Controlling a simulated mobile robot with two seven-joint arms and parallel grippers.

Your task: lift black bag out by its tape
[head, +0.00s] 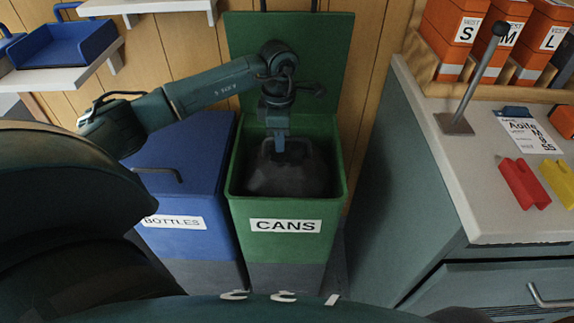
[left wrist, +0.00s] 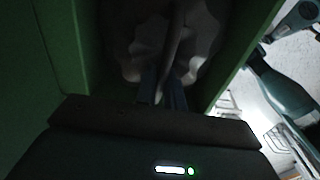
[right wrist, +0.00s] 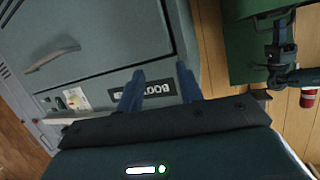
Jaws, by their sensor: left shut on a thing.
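The black bag (head: 290,180) sits inside the green bin (head: 238,207) labelled CANS, whose lid (head: 310,50) stands open. My left gripper (head: 280,155) reaches down into the bin from above and is shut on the bag's tape, a band that arches over the bag's top. In the left wrist view the tape (left wrist: 176,35) runs in between the fingers (left wrist: 163,88), with the crumpled bag (left wrist: 130,50) behind it in shadow. The bag's underside is hidden in the bin. My right gripper (right wrist: 160,88) is open and empty, in front of a grey drawer cabinet.
A blue bin (head: 190,235) labelled BOTTLES, with its lid shut, stands close left of the green bin. A counter (head: 440,150) with a lever (head: 485,75), red and yellow items and orange boxes (head: 455,30) is at the right. A narrow floor gap lies between bin and counter.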

